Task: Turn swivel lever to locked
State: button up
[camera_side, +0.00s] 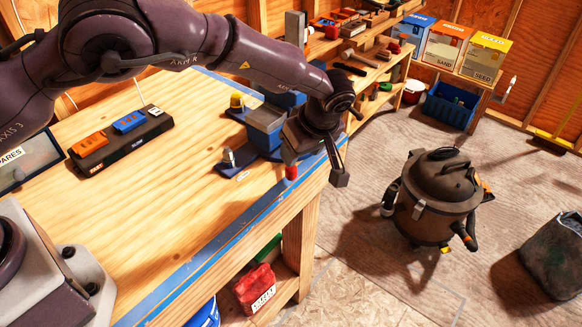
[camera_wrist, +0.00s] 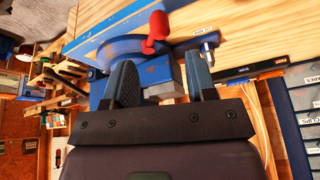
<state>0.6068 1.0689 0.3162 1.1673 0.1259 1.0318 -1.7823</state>
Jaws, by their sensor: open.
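The swivel lever shows as a red knob (camera_side: 291,172) at the table's front edge, below the blue vise (camera_side: 262,142). In the wrist view the red lever (camera_wrist: 157,30) stands out from the vise's round blue base (camera_wrist: 125,48), tilted. My gripper (camera_side: 316,170) hangs at the table edge, pointing down, just right of the knob in the side view. Its fingers (camera_wrist: 160,80) are open and empty. The red lever appears beyond the fingertips, between their lines, and seems apart from them.
A blue plate with a metal post (camera_side: 230,160) sits left of the vise. A black tray with orange and blue items (camera_side: 120,138) lies further left. A workbench (camera_side: 170,215) fills the left side. A brown shop vacuum (camera_side: 438,195) stands on the floor right.

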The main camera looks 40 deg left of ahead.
jog(key=x, duration=0.8)
jog(key=shift+f, duration=0.1)
jog(key=shift+c, duration=0.2)
